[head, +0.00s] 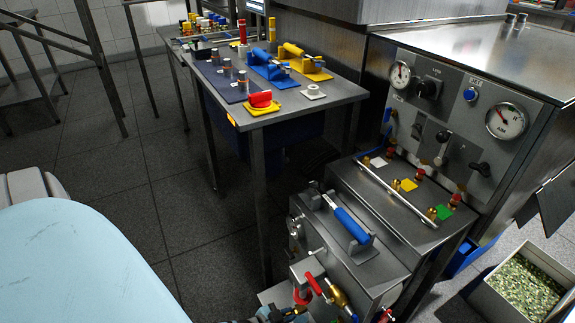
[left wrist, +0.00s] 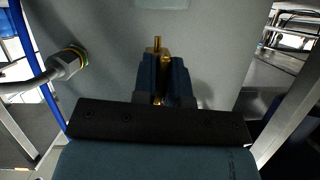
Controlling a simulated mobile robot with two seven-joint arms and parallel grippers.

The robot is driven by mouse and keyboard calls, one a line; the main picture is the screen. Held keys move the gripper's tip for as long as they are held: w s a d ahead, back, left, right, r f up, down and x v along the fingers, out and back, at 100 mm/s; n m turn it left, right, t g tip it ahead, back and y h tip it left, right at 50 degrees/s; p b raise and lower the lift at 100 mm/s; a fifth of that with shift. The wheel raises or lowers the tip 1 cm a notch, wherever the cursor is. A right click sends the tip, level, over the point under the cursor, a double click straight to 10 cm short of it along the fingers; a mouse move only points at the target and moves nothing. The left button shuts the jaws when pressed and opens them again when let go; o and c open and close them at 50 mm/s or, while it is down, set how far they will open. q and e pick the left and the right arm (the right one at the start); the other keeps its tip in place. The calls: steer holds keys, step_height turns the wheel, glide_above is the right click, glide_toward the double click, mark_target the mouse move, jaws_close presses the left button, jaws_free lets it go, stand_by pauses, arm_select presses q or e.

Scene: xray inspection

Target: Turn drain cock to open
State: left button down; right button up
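In the left wrist view, a small brass cock (left wrist: 158,46), which I take to be the drain cock, stands out from a grey panel. My left gripper (left wrist: 163,72) has its two dark blue fingers close together on either side of it. Brass fills the narrow gap, so the fingers look shut on it. Most of the cock is hidden by the fingers, and its turn angle is unclear. In the head view, my left gripper (head: 272,316) only just shows at the bottom edge, beside the steel unit's front. My right gripper is not in view.
A red-handled valve (head: 312,287) and a brass fitting (head: 338,296) sit close by on the steel unit (head: 395,225). A hose fitting (left wrist: 66,64) is left of the fingers. A gauge panel (head: 450,125) stands behind. The floor (head: 150,180) at left is open.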

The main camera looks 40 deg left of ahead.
arm_select(q)
steer(key=shift+r+p, duration=0.1)
steer(key=shift+p, duration=0.2)
steer(key=shift+n+h, duration=0.3)
steer(key=shift+n, duration=0.1)
steer(key=c, duration=1.2)
jaws_free()
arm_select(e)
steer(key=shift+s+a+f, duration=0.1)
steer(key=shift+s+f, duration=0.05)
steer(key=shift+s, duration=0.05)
arm_select(q)
steer(key=shift+s, duration=0.1)
